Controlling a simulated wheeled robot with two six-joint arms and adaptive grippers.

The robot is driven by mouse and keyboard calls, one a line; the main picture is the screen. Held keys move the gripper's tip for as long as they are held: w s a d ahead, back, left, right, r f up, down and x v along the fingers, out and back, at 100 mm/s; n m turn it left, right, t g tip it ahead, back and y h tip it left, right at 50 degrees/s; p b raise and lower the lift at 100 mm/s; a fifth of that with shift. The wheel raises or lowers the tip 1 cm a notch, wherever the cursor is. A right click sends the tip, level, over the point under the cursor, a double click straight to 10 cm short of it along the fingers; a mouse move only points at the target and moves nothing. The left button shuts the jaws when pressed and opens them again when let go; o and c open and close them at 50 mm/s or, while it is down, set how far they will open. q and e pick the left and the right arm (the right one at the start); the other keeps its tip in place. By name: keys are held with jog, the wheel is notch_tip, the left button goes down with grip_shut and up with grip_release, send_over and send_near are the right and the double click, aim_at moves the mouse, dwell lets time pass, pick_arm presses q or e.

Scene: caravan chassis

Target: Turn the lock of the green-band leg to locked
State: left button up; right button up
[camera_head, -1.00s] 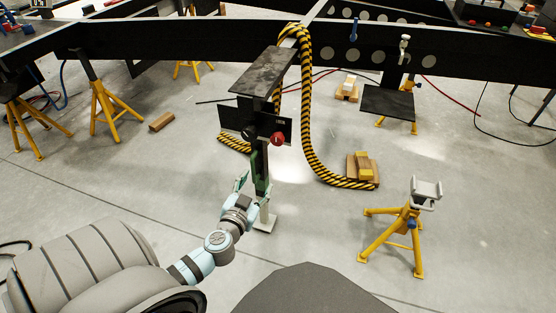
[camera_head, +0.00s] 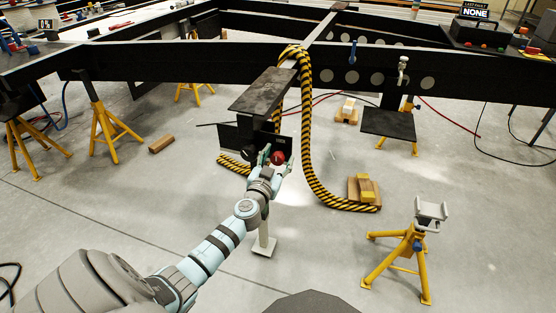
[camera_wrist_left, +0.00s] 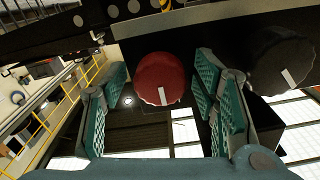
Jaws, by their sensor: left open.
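The supporting leg in the middle of the head view has a black panel (camera_head: 233,136) and a pale foot (camera_head: 264,245). My left arm covers its middle, so no green band can be made out now. A red round knob (camera_head: 278,157) sits on the panel. In the left wrist view the red knob (camera_wrist_left: 159,76) has a white mark pointing down in the picture. A black knob (camera_wrist_left: 279,62) with a white mark is to its right. My left gripper (camera_wrist_left: 160,98) is open, with its green-padded fingers on either side of the red knob. Contact cannot be told.
A black plate (camera_head: 265,90) juts out above the panel. A yellow-black striped hose (camera_head: 308,140) hangs right of the leg. A yellow stand (camera_head: 408,250) is at the right front. The black chassis beam (camera_head: 180,60) spans the back.

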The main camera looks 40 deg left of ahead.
pick_arm(q)
jog(key=c, duration=1.2)
jog(key=shift+o, duration=0.2)
